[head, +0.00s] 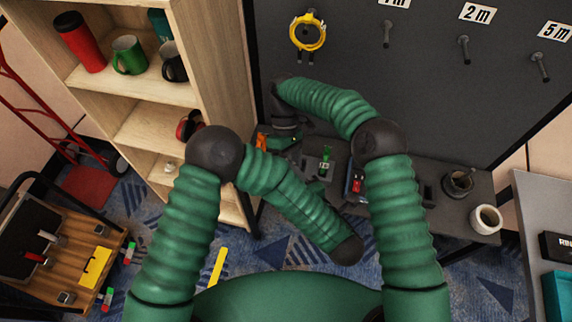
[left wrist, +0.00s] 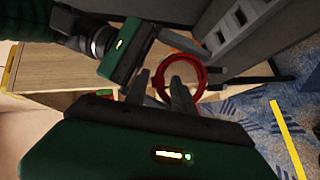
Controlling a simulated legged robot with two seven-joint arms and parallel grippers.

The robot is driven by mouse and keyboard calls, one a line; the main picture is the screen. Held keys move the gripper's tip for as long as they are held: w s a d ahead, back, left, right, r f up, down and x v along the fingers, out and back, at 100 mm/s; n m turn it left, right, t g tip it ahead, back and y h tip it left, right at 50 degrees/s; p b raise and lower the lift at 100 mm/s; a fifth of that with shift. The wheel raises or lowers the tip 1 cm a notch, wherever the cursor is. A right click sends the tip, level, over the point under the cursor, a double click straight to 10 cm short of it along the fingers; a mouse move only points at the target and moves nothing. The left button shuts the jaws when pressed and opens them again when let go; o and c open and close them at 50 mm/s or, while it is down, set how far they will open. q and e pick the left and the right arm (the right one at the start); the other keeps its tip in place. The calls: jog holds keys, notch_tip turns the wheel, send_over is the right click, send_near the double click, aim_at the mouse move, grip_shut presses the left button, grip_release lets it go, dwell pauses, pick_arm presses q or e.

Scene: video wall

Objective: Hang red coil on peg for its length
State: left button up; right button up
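The red coil (left wrist: 204,82) shows as a ring in the left wrist view, just beyond my left gripper (left wrist: 158,88). My left gripper's fingers stand apart, and the right one overlaps the coil's near side. My right gripper's green body (left wrist: 125,55) is at upper left there, close to the coil; its hold is unclear. In the head view my right gripper (head: 288,142) is low before the wall, partly hidden, and my left gripper and the coil are hidden. Bare pegs stick out under the labels 1 m (head: 387,27), 2 m (head: 463,48) and 5 m (head: 540,67).
A yellow coil (head: 322,36) hangs on the dark wall (head: 410,80) at left. A wooden shelf (head: 215,60) with mugs stands beside it. A low dark bench with small devices and a white cup (head: 486,219) runs below the wall. A wooden cart (head: 85,240) is at lower left.

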pick_arm(q)
jog(key=x, duration=0.5)
jog(key=shift+a, duration=0.1)
pick_arm(e)
jog(key=shift+a, duration=0.1)
pick_arm(q)
jog(key=shift+w+f, duration=0.1)
jog(key=shift+w, duration=0.25)
pick_arm(e)
jog(key=shift+d, duration=0.2)
pick_arm(q)
jog(key=shift+c, duration=0.5)
grip_shut()
pick_arm(e)
jog(key=o, duration=1.3)
